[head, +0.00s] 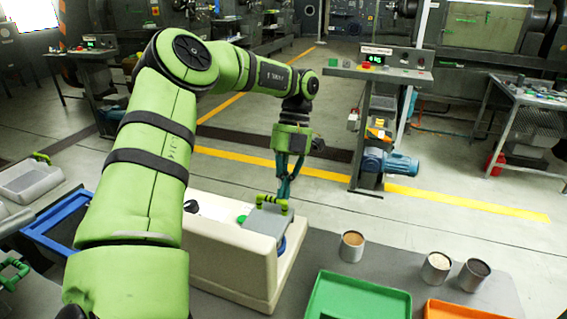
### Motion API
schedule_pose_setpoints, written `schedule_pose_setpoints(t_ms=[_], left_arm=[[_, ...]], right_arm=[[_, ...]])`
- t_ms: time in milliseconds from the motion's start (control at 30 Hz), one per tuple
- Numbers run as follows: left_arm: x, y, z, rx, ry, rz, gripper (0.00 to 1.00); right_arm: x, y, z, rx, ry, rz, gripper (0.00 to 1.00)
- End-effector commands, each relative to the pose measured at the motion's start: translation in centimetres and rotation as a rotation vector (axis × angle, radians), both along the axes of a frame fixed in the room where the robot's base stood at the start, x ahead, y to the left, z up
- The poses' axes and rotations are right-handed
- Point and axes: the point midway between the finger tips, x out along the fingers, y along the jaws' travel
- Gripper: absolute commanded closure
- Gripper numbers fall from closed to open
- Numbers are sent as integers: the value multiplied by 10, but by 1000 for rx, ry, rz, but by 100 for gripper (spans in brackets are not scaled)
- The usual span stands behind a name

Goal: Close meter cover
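The meter (228,262) is a cream box on the grey table, partly hidden behind my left arm. Its grey cover (265,221) shows on the right part of the top, with a bright green handle (270,203) along its far side. The cover looks tilted up, but its exact angle is hard to tell. My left gripper (284,198) points down at the right end of the handle. Its dark fingers are close together and overlap the handle in the picture; I cannot tell whether they touch or hold it. My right gripper is out of view.
Several cups stand right of the meter, including a tan-filled one (352,246). A green tray (357,297) and an orange tray (455,310) lie at the front. A blue frame (62,222) is at the left. Bare table shows between meter and cups.

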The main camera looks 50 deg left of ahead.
Motion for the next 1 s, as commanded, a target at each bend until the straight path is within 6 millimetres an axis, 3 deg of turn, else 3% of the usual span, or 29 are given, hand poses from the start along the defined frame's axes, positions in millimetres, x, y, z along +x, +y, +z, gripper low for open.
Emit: schedule_pose_setpoints(t_ms=[267,700,1000], left_arm=[[1,1,-1,-1,5,2,100],[23,13,60,4,-2,2,100],[26,14,70,1,-3,0,100]], right_arm=[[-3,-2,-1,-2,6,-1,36],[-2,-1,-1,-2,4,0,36],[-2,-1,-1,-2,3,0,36]])
